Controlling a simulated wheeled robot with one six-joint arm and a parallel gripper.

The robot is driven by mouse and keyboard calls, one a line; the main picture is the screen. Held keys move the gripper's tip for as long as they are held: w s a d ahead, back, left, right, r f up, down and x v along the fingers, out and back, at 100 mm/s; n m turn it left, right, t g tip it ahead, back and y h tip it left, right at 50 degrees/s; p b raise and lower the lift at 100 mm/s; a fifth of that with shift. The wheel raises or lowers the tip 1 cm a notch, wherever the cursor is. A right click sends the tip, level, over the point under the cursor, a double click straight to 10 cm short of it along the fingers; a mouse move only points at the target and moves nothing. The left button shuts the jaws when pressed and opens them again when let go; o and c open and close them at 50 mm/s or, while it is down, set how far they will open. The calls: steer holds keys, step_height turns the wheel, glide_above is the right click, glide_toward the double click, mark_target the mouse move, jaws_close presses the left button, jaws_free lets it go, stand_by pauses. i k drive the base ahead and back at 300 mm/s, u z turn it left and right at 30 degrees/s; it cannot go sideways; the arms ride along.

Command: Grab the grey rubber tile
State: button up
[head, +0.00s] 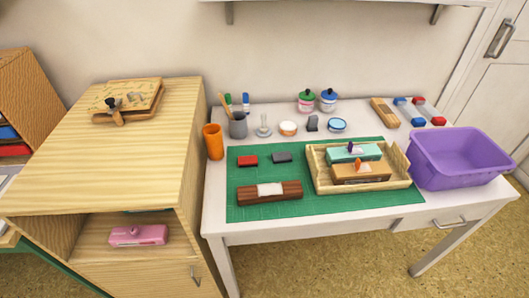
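A small dark grey flat block (282,158), which looks like the grey rubber tile, lies on the green cutting mat (320,205) on the white table. A red block of similar size (247,160) lies to its left, apart from it. A brown wooden piece with a pale band (270,191) lies in front of it, and a wooden tray (313,170) stands to its right. Another dark grey upright piece (313,123) stands behind the mat. Nothing covers the grey block. My gripper is not in view.
The tray holds a teal box (342,154) and an orange-brown box (350,172). A purple bin (425,170) stands at the right. A grey cup with brushes (238,128) and an orange cup (213,142) stand left. A wooden cabinet (160,165) adjoins the table's left.

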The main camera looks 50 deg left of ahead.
mark_target(280, 157)
steer(key=u, duration=1.05)
steer(key=i, duration=1)
steer(key=u, duration=0.95)
